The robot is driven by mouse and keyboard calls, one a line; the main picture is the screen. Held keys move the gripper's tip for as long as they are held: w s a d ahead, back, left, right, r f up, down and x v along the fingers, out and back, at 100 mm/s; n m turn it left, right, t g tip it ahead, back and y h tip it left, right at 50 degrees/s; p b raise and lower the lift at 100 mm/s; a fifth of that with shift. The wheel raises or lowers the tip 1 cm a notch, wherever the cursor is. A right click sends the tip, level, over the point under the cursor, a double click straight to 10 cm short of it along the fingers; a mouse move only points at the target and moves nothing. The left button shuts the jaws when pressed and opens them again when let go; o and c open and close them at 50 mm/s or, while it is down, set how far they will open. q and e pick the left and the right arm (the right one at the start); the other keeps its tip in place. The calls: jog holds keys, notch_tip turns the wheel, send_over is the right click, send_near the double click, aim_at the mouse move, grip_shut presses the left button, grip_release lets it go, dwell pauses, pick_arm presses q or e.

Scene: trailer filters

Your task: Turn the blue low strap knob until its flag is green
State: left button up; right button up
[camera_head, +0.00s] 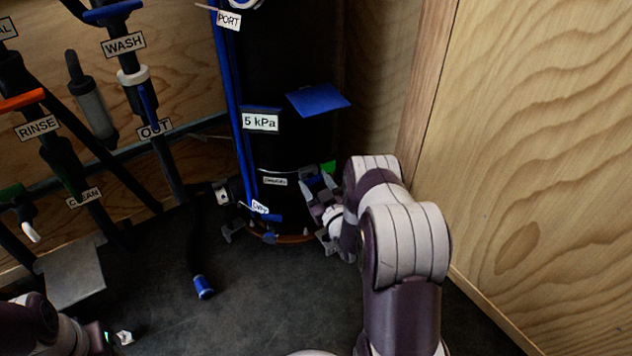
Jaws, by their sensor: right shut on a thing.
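A tall black cylinder (290,150) stands against the corner, with a "5 kPa" label (261,122) and a low strap band around it. My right gripper (322,192) is at the low right side of the cylinder, shut on the low strap knob. The knob itself is mostly hidden by the fingers. A small green flag (328,167) shows just above the gripper, at the cylinder's right edge. My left gripper (110,338) is only partly in view at the bottom left, away from the cylinder; its jaws are unclear.
A blue plate (318,99) sticks out from the cylinder higher up. Labelled pipes and valves, such as WASH (124,44) and RINSE (37,127), stand at the left. A blue-tipped hose end (203,287) is near the floor. A wooden wall (540,150) closes the right side.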

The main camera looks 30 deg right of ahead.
jog(key=shift+f+n, duration=0.1)
jog(key=shift+n, duration=0.2)
jog(key=o, duration=1)
jog(key=shift+o, duration=0.2)
jog(key=shift+s+r+p, duration=0.2)
jog(key=shift+s+p, duration=0.25)
jog(key=shift+p, duration=0.05)
jog(key=s+a+p, duration=0.1)
jog(key=s+p, duration=0.4)
jog(key=s, duration=0.6)
jog(key=shift+s+a+f+p, duration=0.15)
jog(key=shift+s+p, duration=0.25)
